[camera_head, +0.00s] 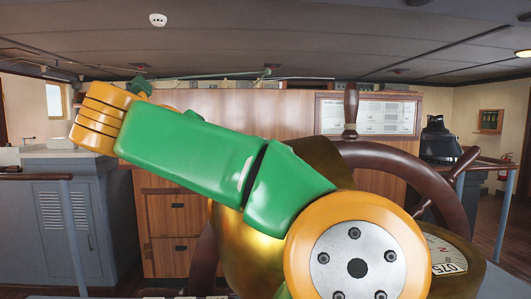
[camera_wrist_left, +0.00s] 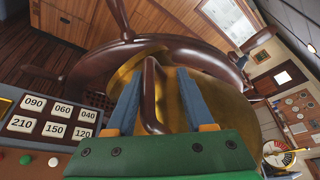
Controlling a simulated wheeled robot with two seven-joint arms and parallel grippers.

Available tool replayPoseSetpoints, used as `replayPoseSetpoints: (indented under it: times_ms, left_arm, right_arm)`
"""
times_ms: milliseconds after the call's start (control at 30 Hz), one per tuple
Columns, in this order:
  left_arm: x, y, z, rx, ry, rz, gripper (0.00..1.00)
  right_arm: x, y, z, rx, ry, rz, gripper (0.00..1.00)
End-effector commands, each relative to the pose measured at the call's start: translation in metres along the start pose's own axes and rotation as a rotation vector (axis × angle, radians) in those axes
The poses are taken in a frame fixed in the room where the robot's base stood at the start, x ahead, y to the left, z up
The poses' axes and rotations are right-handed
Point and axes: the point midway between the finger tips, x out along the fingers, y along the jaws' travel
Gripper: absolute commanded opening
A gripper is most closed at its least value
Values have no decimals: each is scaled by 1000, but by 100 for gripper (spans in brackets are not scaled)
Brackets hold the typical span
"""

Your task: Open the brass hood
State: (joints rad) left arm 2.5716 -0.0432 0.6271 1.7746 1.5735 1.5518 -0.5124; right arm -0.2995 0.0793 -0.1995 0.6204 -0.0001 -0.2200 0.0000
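The brass hood (camera_head: 248,240) stands in front of the ship's wheel in the head view, largely covered by my green and orange arm. A compass dial (camera_head: 446,257) shows at its right side. In the left wrist view the hood (camera_wrist_left: 225,105) fills the middle, with a dark brown bar handle (camera_wrist_left: 153,95) on it. My left gripper (camera_wrist_left: 158,74) has its two blue fingers apart, one on each side of the handle, with visible gaps in the picture. Contact cannot be told. The head view hides the left gripper behind the arm. My right gripper is not in view.
The dark wooden wheel (camera_head: 438,182) rises close behind the hood. A panel of numbered keys (camera_wrist_left: 58,117) lies left of the gripper in the wrist view, and a round gauge (camera_wrist_left: 279,154) lies right. A grey cabinet (camera_head: 65,220) stands at left in the head view.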

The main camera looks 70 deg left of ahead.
Motion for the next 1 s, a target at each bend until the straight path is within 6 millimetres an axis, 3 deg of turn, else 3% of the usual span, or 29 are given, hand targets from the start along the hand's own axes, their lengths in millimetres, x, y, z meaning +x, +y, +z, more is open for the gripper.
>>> replayPoseSetpoints:
  times_ms: [300, 600, 700, 1000]
  left_arm:
    - [-3, 0, 0, 2, -1, -3, 50]
    - [-61, 1, 1, 1, -3, -4, 50]
    - [-70, 1, 1, 0, -2, -2, 50]
    - [-71, 1, 1, -1, -1, 0, 50]
  right_arm:
    - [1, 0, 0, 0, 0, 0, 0]
    - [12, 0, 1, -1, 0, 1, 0]
    - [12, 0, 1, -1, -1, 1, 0]
    - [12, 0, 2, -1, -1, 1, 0]
